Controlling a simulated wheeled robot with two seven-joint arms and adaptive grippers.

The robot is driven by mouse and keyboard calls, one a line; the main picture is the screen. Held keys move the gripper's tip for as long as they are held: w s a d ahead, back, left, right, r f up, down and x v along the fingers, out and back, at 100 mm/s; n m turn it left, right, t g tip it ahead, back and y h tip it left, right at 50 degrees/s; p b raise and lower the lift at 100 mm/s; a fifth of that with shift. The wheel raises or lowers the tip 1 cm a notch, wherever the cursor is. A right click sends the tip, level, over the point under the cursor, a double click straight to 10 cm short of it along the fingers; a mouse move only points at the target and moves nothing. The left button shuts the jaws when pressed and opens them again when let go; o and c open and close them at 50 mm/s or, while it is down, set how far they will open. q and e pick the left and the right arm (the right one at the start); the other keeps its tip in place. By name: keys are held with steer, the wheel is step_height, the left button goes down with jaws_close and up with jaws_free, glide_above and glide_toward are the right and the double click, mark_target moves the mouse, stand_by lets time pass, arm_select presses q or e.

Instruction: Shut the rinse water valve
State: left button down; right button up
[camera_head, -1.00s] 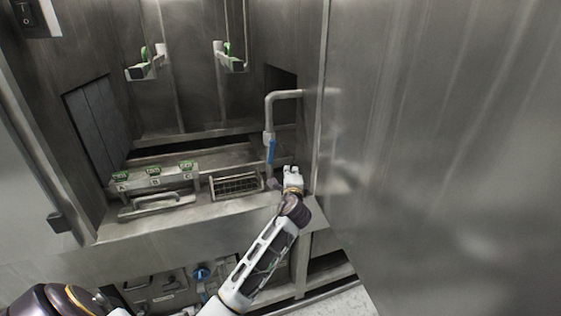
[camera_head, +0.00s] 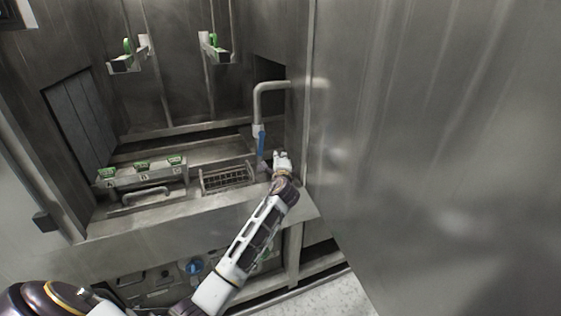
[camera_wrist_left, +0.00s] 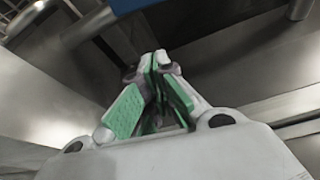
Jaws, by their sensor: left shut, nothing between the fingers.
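A grey bent pipe (camera_head: 257,104) comes out of the right wall of the bay, and a blue lever (camera_head: 261,141) hangs straight down along its lower part. This looks like the valve handle. My left gripper (camera_head: 281,156) is just right of the lever's lower end and slightly below it, with its fingers shut and empty. I cannot tell if it touches the lever. In the left wrist view the shut gripper (camera_wrist_left: 160,65) shows green finger pads, and a blue piece (camera_wrist_left: 128,5) crosses the top edge beyond the fingertips. My right gripper is not in view.
A tall steel panel (camera_head: 430,150) stands close on the right. A wire basket (camera_head: 228,179) and a ledge with green-labelled trays (camera_head: 142,170) lie left of the gripper. A blue round knob (camera_head: 194,267) is below the ledge. Two green-handled levers hang at the back.

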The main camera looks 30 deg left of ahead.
mark_target(261, 144)
arm_select(q)
steer(key=shift+w+a+r+p, duration=0.1)
steer(key=shift+w+a+p, duration=0.15)
steer(key=shift+a, duration=0.65)
steer(key=shift+w+a+p, duration=0.3)
steer(key=shift+a, duration=0.55)
steer(key=shift+w+a+r+p, duration=0.1)
steer(key=shift+w+a+p, duration=0.15)
steer(key=shift+a, duration=0.65)
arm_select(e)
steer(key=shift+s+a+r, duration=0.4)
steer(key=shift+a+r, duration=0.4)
arm_select(q)
steer(key=shift+f, duration=0.1)
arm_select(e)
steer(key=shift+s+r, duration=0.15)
